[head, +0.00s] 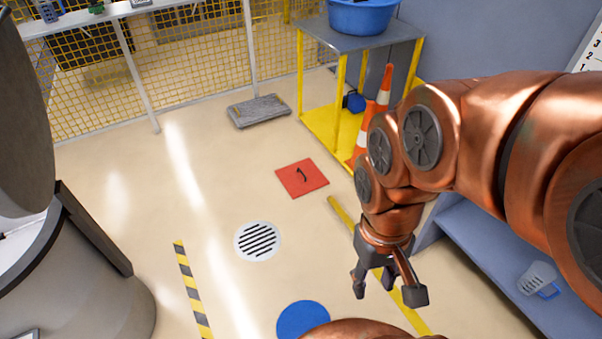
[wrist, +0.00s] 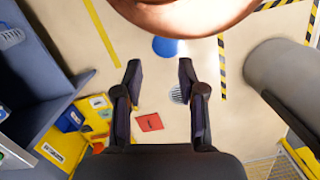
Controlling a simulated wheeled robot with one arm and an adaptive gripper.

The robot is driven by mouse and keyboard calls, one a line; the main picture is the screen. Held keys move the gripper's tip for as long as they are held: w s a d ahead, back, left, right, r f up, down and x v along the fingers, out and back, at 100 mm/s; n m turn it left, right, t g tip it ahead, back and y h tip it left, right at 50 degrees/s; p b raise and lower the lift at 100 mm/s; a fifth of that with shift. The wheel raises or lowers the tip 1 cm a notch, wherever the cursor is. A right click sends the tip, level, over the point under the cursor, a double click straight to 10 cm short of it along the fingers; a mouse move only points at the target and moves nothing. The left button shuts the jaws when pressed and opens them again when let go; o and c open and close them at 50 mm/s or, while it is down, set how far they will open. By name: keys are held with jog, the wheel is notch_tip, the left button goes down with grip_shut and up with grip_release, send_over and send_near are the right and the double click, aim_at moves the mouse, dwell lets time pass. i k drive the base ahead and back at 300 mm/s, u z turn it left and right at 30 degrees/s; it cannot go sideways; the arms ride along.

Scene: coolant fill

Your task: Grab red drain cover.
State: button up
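The red drain cover (head: 302,179) is a flat red square with a small dark handle, lying on the beige floor. It also shows in the wrist view (wrist: 149,122), below and between my fingers. My gripper (head: 390,289) hangs in the air to the right of the cover and nearer to me in the head view, apart from it. In the wrist view, my gripper (wrist: 160,72) has its fingers wide apart with nothing between them.
A round floor drain grate (head: 257,241) and a blue disc (head: 302,319) lie nearby. A yellow-legged table (head: 362,42) with a blue basin (head: 361,14) and orange-white cones (head: 371,115) stand behind. A grey slab (head: 258,111) lies near the mesh fence. Floor around the cover is mostly clear.

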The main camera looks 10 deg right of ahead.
aim_at(300, 178)
jog(key=u, duration=0.1)
jog(key=i, duration=2.55)
jog(key=z, duration=0.05)
